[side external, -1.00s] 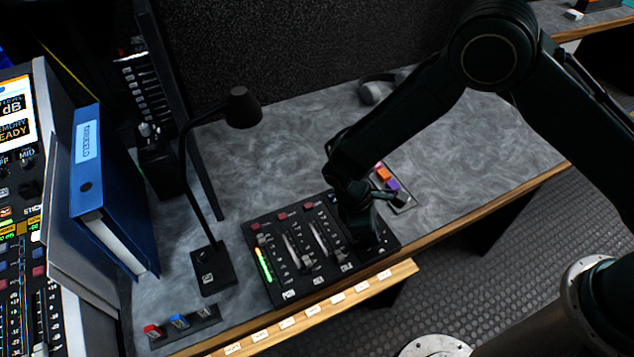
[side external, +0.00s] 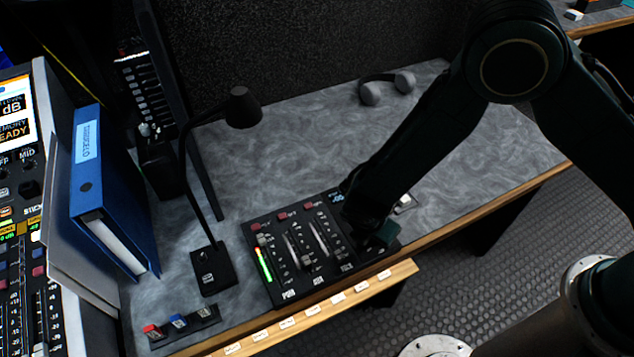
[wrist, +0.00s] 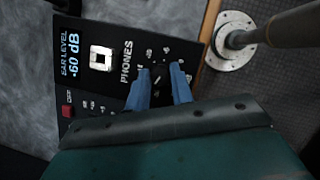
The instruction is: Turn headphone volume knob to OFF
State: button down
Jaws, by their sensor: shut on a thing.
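The dark headphone volume knob (wrist: 159,76) sits beside the white "PHONES" lettering in the wrist view, with small scale marks around it. My gripper (wrist: 160,84) is shut on it, one blue-grey finger on each side. Its exact pointer direction is hard to make out. A blue display (wrist: 72,54) on the same panel reads "EAR LEVEL -60 dB". In the side view my gripper (side external: 374,240) is at the right end of the black fader panel (side external: 278,283), and my arm hides the knob there.
The panel's faders (side external: 307,260) and red buttons lie left of my gripper. A gooseneck lamp (side external: 210,273), blue binder (side external: 92,190) and coloured switches (side external: 178,322) stand further left. Headphones (side external: 371,94) lie at the back.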

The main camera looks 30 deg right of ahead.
jog(key=n+t+y, duration=0.1)
jog(key=n, duration=0.5)
jog(key=shift+s+d+n+t+y, duration=0.1)
jog(key=shift+s+n+t+y, duration=0.1)
jog(key=shift+n+t+y, duration=0.15)
jog(key=n+y, duration=0.1)
jog(key=n, duration=0.2)
jog(key=n+t+y, duration=0.1)
jog(key=n, duration=0.2)
jog(key=shift+d+f+n+y, duration=0.1)
jog(key=shift+d+n+y, duration=0.05)
jog(key=shift+n+y, duration=0.1)
jog(key=c, duration=1.2)
grip_release()
jog(key=shift+c, duration=0.2)
jog(key=shift+r, duration=0.2)
jog(key=v, duration=1.3)
jog(key=shift+s+r, duration=0.2)
